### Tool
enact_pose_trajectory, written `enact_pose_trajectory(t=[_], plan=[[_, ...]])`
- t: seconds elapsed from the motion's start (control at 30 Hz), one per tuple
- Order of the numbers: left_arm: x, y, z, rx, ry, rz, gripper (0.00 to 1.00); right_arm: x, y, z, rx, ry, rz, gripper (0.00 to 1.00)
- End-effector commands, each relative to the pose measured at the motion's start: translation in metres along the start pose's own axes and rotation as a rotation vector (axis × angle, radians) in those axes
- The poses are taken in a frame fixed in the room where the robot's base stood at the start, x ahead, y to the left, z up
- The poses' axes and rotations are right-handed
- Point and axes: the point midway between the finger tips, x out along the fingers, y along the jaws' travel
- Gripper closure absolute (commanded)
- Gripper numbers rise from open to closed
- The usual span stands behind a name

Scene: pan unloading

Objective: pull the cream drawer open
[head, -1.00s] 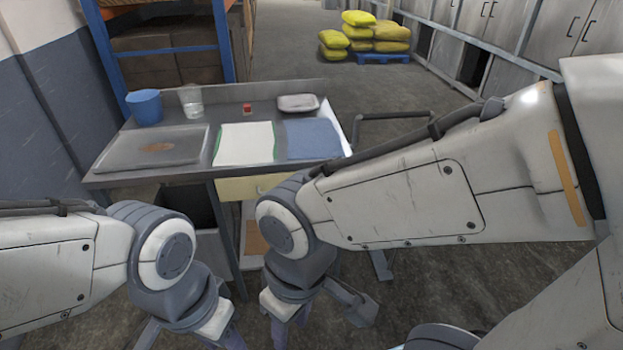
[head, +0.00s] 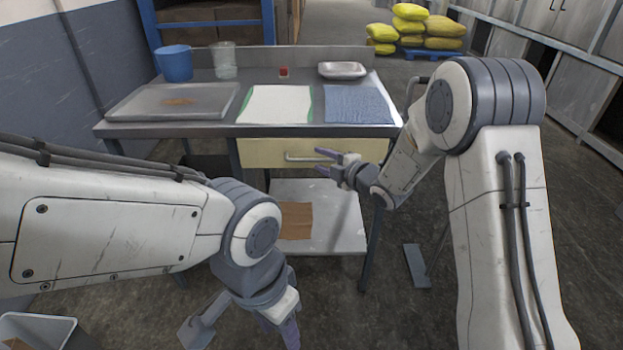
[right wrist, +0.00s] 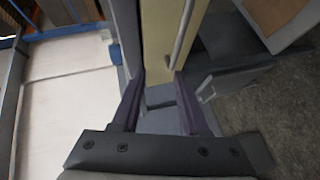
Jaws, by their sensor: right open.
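The cream drawer (head: 262,152) is under the tabletop and looks shut, its front flush below the edge. Its grey bar handle (head: 299,157) runs across the front. My right gripper (head: 319,161) is open and empty, its purple fingers around the level of the handle's right end. In the right wrist view the cream front (right wrist: 159,35) lies ahead of the open jaws (right wrist: 160,78), with the handle (right wrist: 183,35) running towards the right-hand fingertip. I cannot tell whether they touch. My left gripper (head: 288,330) hangs low at the bottom edge, partly cut off.
The table (head: 220,131) carries a tray (head: 130,107), a blue bucket (head: 175,64), a glass (head: 225,62), a white cloth (head: 275,104), a blue cloth (head: 358,104), a small red item (head: 283,72) and a metal pan (head: 342,70). A lower shelf (head: 340,225) holds brown cardboard.

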Motion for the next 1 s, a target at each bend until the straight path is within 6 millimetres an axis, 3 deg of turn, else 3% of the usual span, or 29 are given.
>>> enact_pose_trajectory(t=[0.03, 0.3, 0.53, 1.0], plan=[[0.025, -0.002, 0.001, 0.000, 0.000, 0.000, 0.50, 0.008, -0.028, 0.019, -0.066, 0.038, 0.064, 0.56], [0.055, -0.004, 0.003, 0.000, 0.000, 0.000, 0.50, -0.001, -0.061, 0.049, -0.300, 0.173, 0.342, 0.56], [0.055, -0.004, 0.003, 0.000, 0.001, 0.000, 0.50, 0.008, -0.056, 0.046, -0.333, 0.192, 0.390, 0.56], [0.056, -0.004, 0.003, 0.000, 0.001, 0.000, 0.50, 0.080, -0.030, 0.027, -0.329, 0.191, 0.388, 0.56]])
